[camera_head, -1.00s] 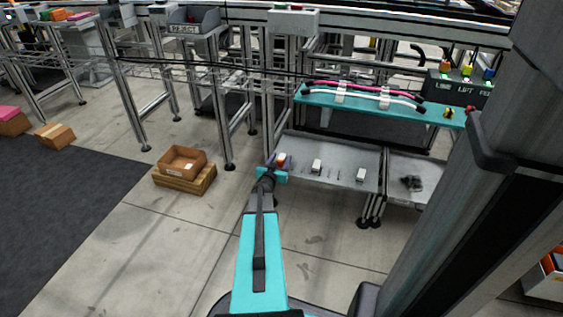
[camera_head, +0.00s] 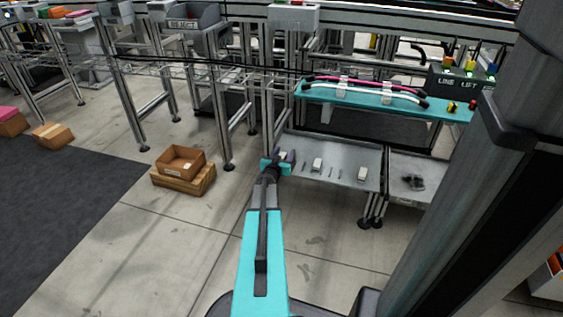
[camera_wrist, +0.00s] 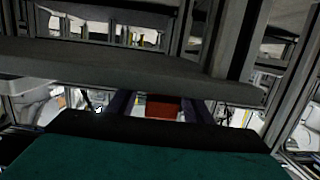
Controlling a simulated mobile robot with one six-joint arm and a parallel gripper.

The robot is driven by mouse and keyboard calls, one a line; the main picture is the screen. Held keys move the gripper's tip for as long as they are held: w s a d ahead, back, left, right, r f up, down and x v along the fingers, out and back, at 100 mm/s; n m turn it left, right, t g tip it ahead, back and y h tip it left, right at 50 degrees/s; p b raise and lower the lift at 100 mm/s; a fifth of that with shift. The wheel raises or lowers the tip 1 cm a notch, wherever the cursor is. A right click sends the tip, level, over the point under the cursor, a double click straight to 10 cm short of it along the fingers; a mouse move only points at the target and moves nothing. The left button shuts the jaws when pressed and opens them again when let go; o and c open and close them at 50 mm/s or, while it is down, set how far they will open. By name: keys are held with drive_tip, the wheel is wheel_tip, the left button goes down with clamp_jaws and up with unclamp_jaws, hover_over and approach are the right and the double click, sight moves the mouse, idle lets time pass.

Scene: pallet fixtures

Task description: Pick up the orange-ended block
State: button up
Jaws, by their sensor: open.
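The orange-ended block shows in the wrist view as an orange-red face (camera_wrist: 162,108) between the two dark fingers of my gripper (camera_wrist: 158,106). Its lower part is hidden behind the dark front edge of my gripper, and I cannot tell whether the fingers touch it. In the head view my teal gripper (camera_head: 282,160) is at the left end of the grey tray shelf (camera_head: 340,152). There it covers the block. The gripper is open.
Two whitish blocks (camera_head: 318,164) (camera_head: 362,173) and thin pins lie on the shelf to the right. A teal board (camera_head: 320,98) with pink and white tubes is above and behind. A grey bar (camera_wrist: 120,70) crosses the wrist view. A brown box (camera_head: 182,160) stands on the floor left.

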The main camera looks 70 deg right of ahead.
idle(0.5)
clamp_jaws()
wheel_tip(320, 180, up, 10)
drive_tip(key=p, duration=0.6)
idle(0.9)
